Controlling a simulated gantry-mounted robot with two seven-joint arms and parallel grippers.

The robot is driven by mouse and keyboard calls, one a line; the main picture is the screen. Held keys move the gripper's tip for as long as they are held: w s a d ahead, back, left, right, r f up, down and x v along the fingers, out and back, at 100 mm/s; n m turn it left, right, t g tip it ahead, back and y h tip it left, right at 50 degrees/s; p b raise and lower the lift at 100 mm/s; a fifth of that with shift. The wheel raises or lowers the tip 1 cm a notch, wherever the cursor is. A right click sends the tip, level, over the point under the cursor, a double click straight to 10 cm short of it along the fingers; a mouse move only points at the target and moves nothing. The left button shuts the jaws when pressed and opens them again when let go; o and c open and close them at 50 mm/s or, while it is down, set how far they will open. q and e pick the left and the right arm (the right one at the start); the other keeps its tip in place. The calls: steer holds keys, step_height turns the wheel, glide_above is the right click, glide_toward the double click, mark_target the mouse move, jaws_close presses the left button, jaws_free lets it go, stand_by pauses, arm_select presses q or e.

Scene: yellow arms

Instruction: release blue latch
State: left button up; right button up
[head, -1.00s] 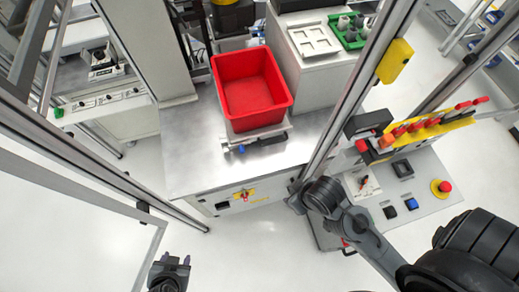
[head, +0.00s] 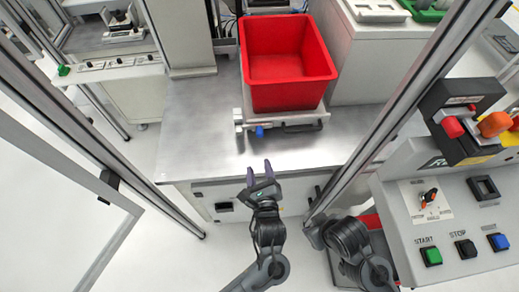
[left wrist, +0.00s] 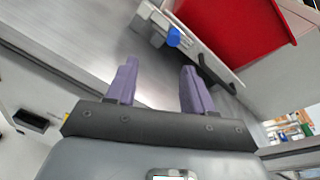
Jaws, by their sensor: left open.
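A small blue latch (head: 260,132) sits on the front of the grey holder (head: 304,121) under the red bin (head: 287,82). The blue latch also shows in the left wrist view (left wrist: 174,37), ahead of the fingers and a little right of the middle. My left gripper (head: 259,169) is open and empty, with purple fingers pointing at the table's front edge, short of the latch and apart from it. Its two fingers show in the left wrist view (left wrist: 158,68). My right arm shows at the lower right of the head view, but its gripper does not.
The metal table (head: 200,118) is bare left of the holder. A frame post (head: 390,110) stands to the right. Beyond it is a control panel (head: 450,215) with buttons. A white box (head: 385,55) stands right of the bin.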

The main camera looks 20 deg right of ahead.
mark_target(260, 136)
arm_select(q)
steer(key=w+d+m+b, duration=0.1)
steer(key=w+b, duration=0.1)
steer(key=w, duration=0.2)
steer(key=w+d+m+t+b, duration=0.1)
steer(key=w+d+b, duration=0.1)
steer(key=w, duration=0.2)
steer(key=w+d+f+m+h+b, duration=0.1)
steer(key=w+d+b, duration=0.1)
steer(key=w, duration=0.2)
steer(key=shift+w+t+b, duration=0.15)
steer(key=shift+t+b, duration=0.25)
arm_select(e)
step_height(260, 136, down, 9)
steer(key=shift+r, duration=0.15)
arm_select(q)
jaws_close()
